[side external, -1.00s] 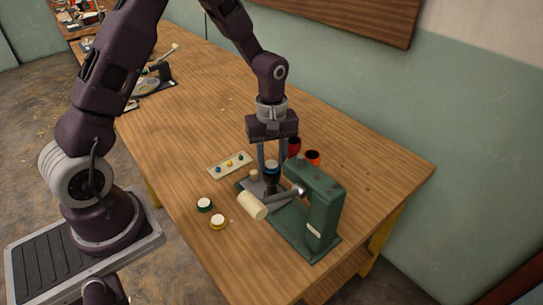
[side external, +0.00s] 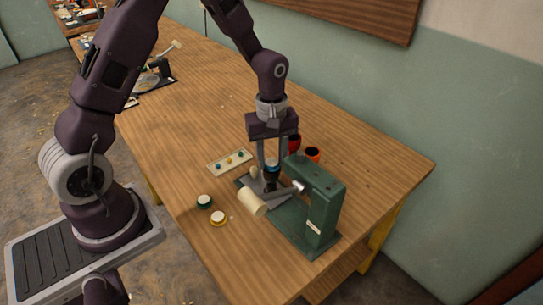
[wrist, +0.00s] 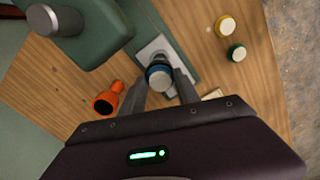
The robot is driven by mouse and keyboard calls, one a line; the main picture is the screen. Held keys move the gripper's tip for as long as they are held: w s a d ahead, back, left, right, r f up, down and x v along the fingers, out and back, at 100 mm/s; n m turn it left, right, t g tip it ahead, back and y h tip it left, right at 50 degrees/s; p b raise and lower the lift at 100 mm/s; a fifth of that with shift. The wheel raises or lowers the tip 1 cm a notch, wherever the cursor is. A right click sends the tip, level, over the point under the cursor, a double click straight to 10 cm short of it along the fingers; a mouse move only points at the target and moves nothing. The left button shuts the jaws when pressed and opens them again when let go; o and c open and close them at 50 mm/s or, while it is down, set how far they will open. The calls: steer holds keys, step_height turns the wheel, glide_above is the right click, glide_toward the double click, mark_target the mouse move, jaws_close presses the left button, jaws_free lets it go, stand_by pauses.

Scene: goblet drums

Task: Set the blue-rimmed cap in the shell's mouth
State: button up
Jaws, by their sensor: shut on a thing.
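The blue-rimmed cap (wrist: 159,77) has a pale top and sits between the fingertips of my gripper (wrist: 160,84) in the wrist view. In the side view my gripper (side external: 272,164) points straight down, shut on the cap. A dark shell (side external: 271,179) stands right below the cap, on the base of the green press. The fingers and cap hide its mouth, so I cannot tell whether the cap is inside it or just above.
The green press (side external: 322,205), with a cream roller-shaped handle (side external: 252,203), stands close by. Red (side external: 294,142) and orange (side external: 312,153) goblets stand behind. Green-rimmed (side external: 204,201) and yellow-rimmed (side external: 218,218) caps lie at the front.

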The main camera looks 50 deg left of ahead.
steer(key=o, duration=1.4)
steer(key=shift+c, duration=0.2)
steer(key=o, duration=0.4)
steer(key=shift+r, duration=2.95)
